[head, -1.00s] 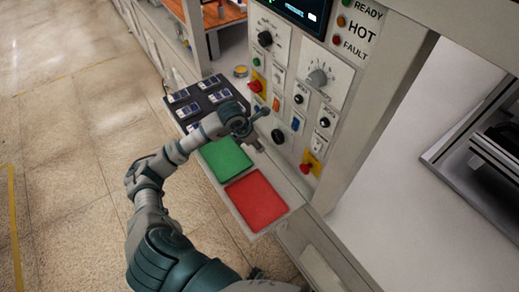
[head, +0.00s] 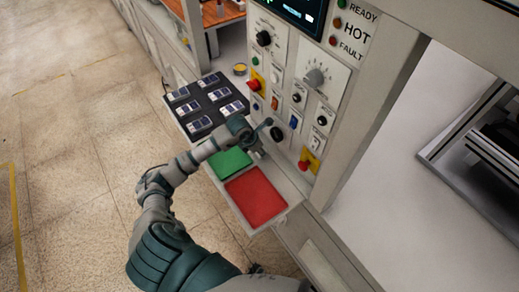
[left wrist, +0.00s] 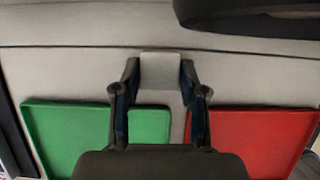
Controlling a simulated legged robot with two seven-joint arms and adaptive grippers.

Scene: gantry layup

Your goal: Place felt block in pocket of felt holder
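A pale grey block (left wrist: 160,72), likely the felt block, sits between the fingertips of my left gripper (left wrist: 159,78) in the left wrist view. The fingers are at its two sides, and it looks gripped. In the head view my left gripper (head: 260,146) is over the ledge by the control panel, near the far edge of the green tray; the block is too small to make out there. I cannot pick out a felt holder with a pocket in either view. My right gripper is not in view.
A green tray (head: 231,163) and a red tray (head: 256,198) lie side by side on the ledge. A black board (head: 208,106) with several blue-and-white items is beyond them. The control panel (head: 318,75) with knobs and buttons rises along the right. Open floor is at left.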

